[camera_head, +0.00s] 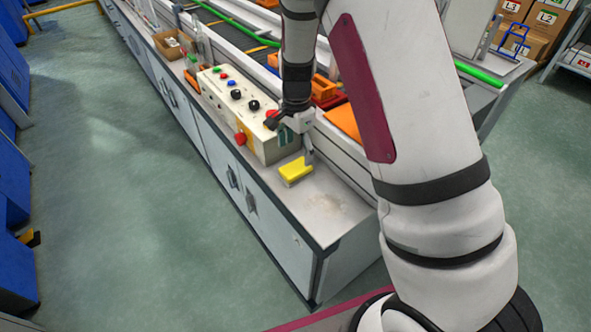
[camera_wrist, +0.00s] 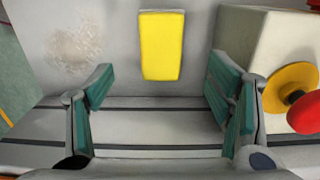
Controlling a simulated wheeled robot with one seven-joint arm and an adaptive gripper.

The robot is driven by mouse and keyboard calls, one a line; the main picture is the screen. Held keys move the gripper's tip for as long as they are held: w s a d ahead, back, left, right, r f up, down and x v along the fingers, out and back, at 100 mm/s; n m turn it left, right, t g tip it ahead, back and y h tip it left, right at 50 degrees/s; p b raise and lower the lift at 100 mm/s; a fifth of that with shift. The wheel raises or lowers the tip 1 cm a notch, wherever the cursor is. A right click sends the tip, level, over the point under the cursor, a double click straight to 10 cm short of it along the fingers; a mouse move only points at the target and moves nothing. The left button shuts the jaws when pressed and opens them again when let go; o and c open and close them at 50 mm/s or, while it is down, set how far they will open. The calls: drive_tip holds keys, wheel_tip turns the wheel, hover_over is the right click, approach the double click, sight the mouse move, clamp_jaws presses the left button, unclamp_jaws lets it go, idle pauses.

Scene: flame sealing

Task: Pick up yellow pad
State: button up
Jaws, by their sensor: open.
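In the wrist view my gripper (camera_wrist: 158,97) is open and empty, with green-lined fingers spread wide on both sides. I cannot tell the exact height of the fingertips above the bench.
The white control box (camera_head: 250,125) with knobs and a red button (camera_head: 240,139) stands close beside the pad; it also shows in the wrist view (camera_wrist: 262,45). An orange tray (camera_head: 343,122) lies behind my gripper. The bench corner (camera_head: 325,215) holds only a worn patch and is clear.

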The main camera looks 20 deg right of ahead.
sight(296, 167)
drive_tip(key=shift+a+f, duration=0.1)
drive_tip(key=shift+f, duration=3.7)
drive_tip(key=c, duration=1.3)
